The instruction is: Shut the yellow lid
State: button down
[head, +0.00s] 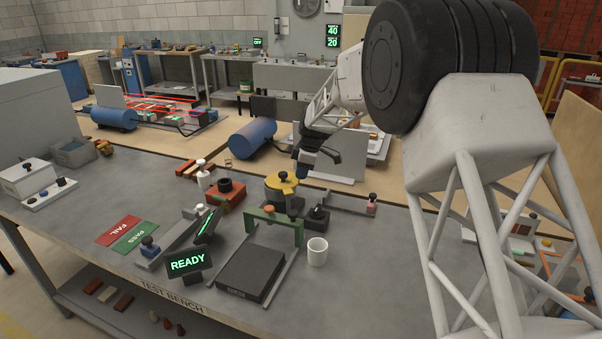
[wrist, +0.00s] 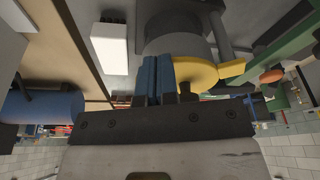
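The yellow lid (head: 279,185) with a dark knob is at the top of a round pot (head: 279,199) on the test bench. In the wrist view the lid (wrist: 197,73) shows beside the grey pot (wrist: 176,38), with a yellow tab reaching right. I cannot tell whether it fully covers the pot. My gripper (head: 304,164) is just behind and right of the lid in the head view. Its blue fingers (wrist: 156,78) are together, with nothing visible between them. They overlap the lid's edge in the wrist view; contact is unclear. The lid's left part is hidden there.
A green bridge frame (head: 275,220) stands in front of the pot, with a white mug (head: 317,251) to its right. A red block (head: 226,194) with a black knob is to the left. A black switch box (head: 317,217) is close on the right. A READY display (head: 187,263) stands near the front.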

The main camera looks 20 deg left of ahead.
jog(key=w+d+r, duration=0.2)
jog(key=d+r, duration=0.3)
jog(key=r, duration=0.6)
jog(key=shift+w+d, duration=0.15)
jog(key=shift+d, duration=0.1)
jog(key=w+d+f+g+y, duration=0.2)
jog(key=d+f+g+y, duration=0.2)
jog(key=d+f+y, duration=0.4)
jog(key=shift+d+f+y, duration=0.2)
jog(key=shift+d+y, duration=0.2)
jog(key=shift+y, duration=1.1)
